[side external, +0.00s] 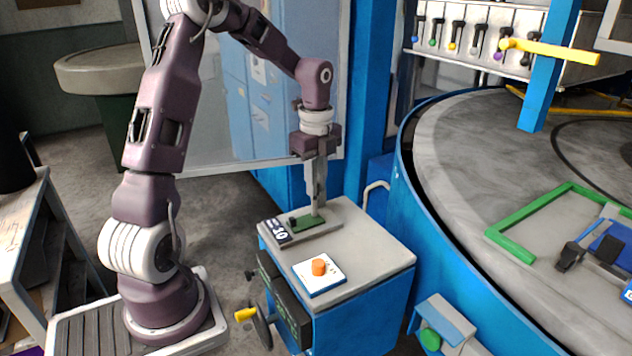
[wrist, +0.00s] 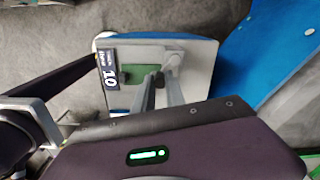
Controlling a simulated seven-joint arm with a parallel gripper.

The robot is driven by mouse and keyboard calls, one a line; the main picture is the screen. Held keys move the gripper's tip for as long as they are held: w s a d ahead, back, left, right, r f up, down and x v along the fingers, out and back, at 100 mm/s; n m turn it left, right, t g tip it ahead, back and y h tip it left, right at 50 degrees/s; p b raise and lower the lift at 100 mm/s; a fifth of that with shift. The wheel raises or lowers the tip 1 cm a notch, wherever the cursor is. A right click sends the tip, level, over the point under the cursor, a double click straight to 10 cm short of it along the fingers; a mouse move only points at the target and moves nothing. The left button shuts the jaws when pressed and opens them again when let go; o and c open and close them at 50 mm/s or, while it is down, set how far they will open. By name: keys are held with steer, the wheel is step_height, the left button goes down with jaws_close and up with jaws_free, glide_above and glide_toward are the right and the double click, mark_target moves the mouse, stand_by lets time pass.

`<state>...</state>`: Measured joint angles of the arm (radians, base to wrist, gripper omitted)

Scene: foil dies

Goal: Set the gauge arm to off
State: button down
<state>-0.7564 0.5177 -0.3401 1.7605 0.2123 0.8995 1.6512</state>
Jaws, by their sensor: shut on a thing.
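The gauge is a small unit with a green plate (side external: 309,224) on a grey base at the back of the cabinet top. A dark label (side external: 276,231) with white digits is at its left end. In the wrist view the green plate (wrist: 136,73) and label (wrist: 109,75) lie left of my fingers. My gripper (side external: 316,208) points down over the plate, and its fingertips (wrist: 162,76) are close together at the plate's right part. It is shut on the gauge arm, which the fingers mostly hide. I cannot read the arm's setting.
A white plate with an orange knob (side external: 319,267) sits on the cabinet top (side external: 372,258) in front of the gauge. A yellow-tipped handle (side external: 245,314) sticks out at the cabinet's left. A large blue-rimmed turntable (side external: 455,140) stands to the right.

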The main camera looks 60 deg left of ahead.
steer(key=n, duration=0.2)
steer(key=shift+w+d+n, duration=0.2)
steer(key=shift+w+n, duration=0.15)
steer(key=shift+n, duration=0.05)
steer(key=n, duration=0.1)
steer(key=w+n, duration=0.1)
steer(key=n, duration=0.1)
steer(key=shift+d+n, duration=0.15)
steer(key=shift+n, duration=0.15)
steer(key=n, duration=0.1)
steer(key=w+n, duration=0.1)
steer(key=shift+n, duration=0.3)
steer(key=shift+w+a+n, duration=0.5)
steer(key=shift+a+n, duration=0.05)
steer(key=shift+n, duration=2.25)
steer(key=shift+w+a+n, duration=0.55)
steer(key=shift+a+n, duration=0.05)
steer(key=shift+n, duration=2.2)
steer(key=shift+w+a+n, duration=0.5)
steer(key=shift+a+n, duration=0.05)
steer(key=shift+n, duration=2.25)
